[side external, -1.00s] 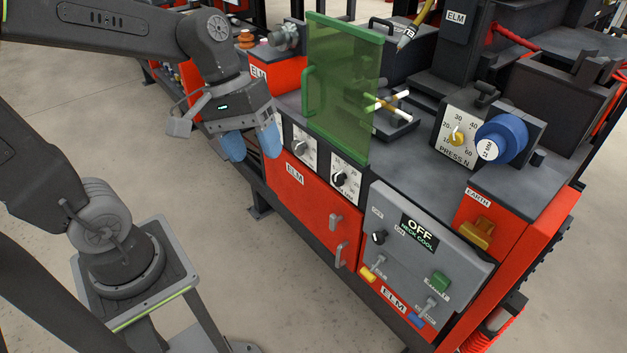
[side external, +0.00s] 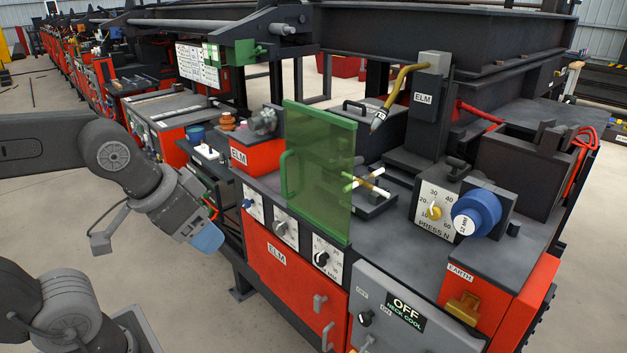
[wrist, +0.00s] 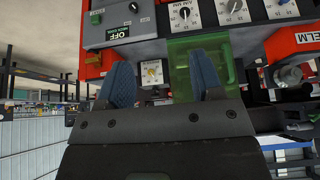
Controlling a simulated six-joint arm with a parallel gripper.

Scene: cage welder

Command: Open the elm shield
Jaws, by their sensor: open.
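The elm shield is a green see-through panel (side external: 325,180) with a green frame, standing upright at the front of the ELM station. Its green bar handle (side external: 288,174) is on its left edge. The panel stands in front of the crossed rods on the bench. My gripper (side external: 208,240) is left of the shield and lower, apart from it, with blue finger pads. In the wrist view my gripper (wrist: 164,82) is open and empty, its two fingers well apart. The shield (wrist: 203,60) shows beyond and partly behind the right finger.
Below the shield is a red front with dials (side external: 285,230) and handles. A grey panel reading OFF (side external: 402,312) is at lower right. A blue knob (side external: 476,212) and PRESS N dial (side external: 435,210) stand to the right. Open floor lies at left.

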